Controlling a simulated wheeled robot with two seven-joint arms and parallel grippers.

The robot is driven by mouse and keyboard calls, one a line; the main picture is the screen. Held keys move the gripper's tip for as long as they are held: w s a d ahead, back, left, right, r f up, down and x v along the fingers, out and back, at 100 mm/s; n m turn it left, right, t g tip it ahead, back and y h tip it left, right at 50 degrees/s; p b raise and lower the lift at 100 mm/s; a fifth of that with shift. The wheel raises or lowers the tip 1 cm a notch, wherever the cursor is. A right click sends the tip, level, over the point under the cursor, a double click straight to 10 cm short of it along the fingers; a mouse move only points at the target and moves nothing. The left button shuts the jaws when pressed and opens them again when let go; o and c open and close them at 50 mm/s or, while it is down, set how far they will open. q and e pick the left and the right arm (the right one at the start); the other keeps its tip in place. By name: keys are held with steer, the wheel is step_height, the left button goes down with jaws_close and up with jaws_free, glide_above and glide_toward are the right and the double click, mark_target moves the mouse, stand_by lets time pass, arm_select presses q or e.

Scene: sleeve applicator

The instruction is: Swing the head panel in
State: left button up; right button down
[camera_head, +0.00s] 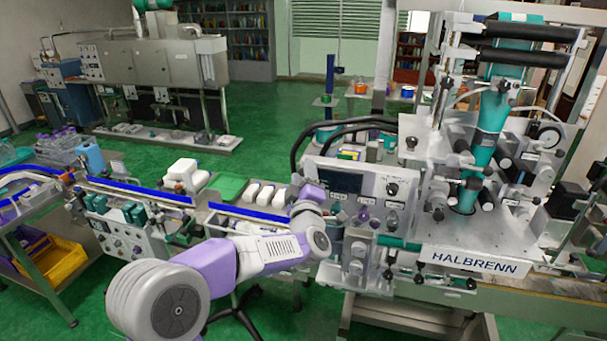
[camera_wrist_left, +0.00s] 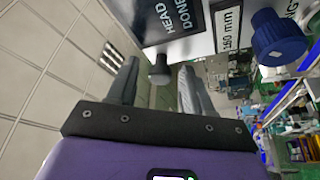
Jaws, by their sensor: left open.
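The head panel (camera_head: 370,188) is a light grey control box with a dark screen and knobs, on the left side of the HALBRENN machine (camera_head: 470,262). In the left wrist view a panel face (camera_wrist_left: 205,42) fills the top, with a dark "HEAD DONE" display (camera_wrist_left: 168,18) and a blue knob (camera_wrist_left: 278,38). A black knob (camera_wrist_left: 160,72) juts from its lower edge. My left gripper (camera_wrist_left: 158,68) is open, with the black knob between its fingertips; I cannot tell whether they touch it. In the head view my left arm reaches the panel's left side, its fingers not clearly visible. My right gripper is not in view.
Black hoses (camera_head: 335,128) arch behind the panel. A conveyor with blue rails (camera_head: 140,190) and white packs (camera_head: 266,195) stands left of the machine. A yellow bin (camera_head: 58,262) sits low at far left. Green floor (camera_head: 290,105) is open behind.

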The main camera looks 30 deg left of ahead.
arm_select(q)
jaws_close()
stand_by(0.4)
